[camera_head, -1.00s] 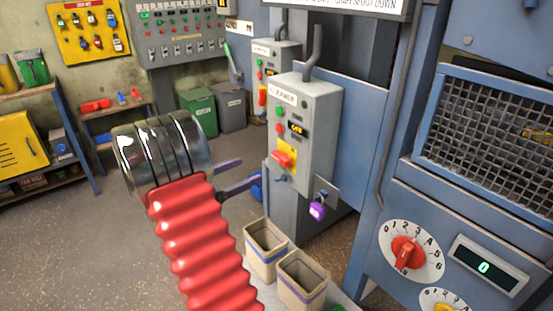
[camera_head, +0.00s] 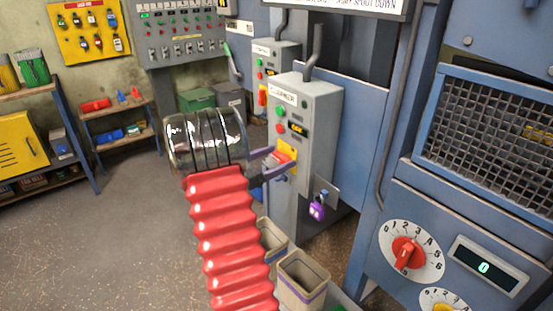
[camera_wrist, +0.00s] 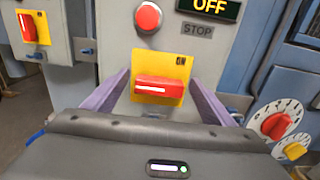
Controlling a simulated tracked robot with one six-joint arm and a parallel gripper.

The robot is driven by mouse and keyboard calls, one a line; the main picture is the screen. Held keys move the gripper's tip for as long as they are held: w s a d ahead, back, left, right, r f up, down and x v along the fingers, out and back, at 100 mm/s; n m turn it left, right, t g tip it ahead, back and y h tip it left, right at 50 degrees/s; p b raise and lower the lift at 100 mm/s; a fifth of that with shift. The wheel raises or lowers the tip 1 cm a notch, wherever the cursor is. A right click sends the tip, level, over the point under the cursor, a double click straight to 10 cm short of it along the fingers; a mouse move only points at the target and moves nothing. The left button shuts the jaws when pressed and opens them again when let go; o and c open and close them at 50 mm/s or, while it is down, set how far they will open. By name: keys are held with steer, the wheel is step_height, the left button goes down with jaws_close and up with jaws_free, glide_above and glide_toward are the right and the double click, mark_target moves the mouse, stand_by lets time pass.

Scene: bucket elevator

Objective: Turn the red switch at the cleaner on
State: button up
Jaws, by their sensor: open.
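The cleaner's grey control box (camera_head: 318,110) stands right of centre in the head view. Its red switch (camera_wrist: 160,88) is a horizontal red handle on a yellow plate (camera_wrist: 170,63), seen in the wrist view below a lit OFF display (camera_wrist: 208,8). The switch also shows in the head view (camera_head: 280,156), partly covered. My gripper (camera_wrist: 158,85) is open, with one purple finger on each side of the switch. I cannot tell whether the fingers touch it. In the head view my gripper (camera_head: 272,163) reaches the front of the box.
A purple padlock (camera_head: 317,209) hangs on a bracket at the box's lower right. Two open bins (camera_head: 302,280) stand below. A second similar box with a red switch (camera_wrist: 28,27) is to the left. A red dial (camera_head: 407,254) is on the blue panel at right.

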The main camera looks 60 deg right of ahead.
steer(key=shift+c, duration=0.5)
steer(key=c, duration=1)
steer(key=shift+o, duration=0.2)
steer(key=shift+m, duration=0.5)
steer(key=m, duration=0.3)
steer(key=shift+s+m, duration=0.2)
steer(key=shift+m, duration=0.1)
steer(key=m, duration=0.4)
steer(key=shift+s+a+f, duration=0.1)
steer(key=shift+s+f, duration=0.05)
steer(key=shift+s, duration=0.05)
steer(key=m, duration=0.5)
steer(key=shift+s+a+f, duration=0.1)
steer(key=shift+f, duration=0.1)
steer(key=shift+s+f+m, duration=0.1)
steer(key=shift+f+m, duration=0.05)
steer(key=shift+m, duration=0.95)
steer(key=shift+f+m, duration=0.15)
steer(key=shift+m, duration=0.95)
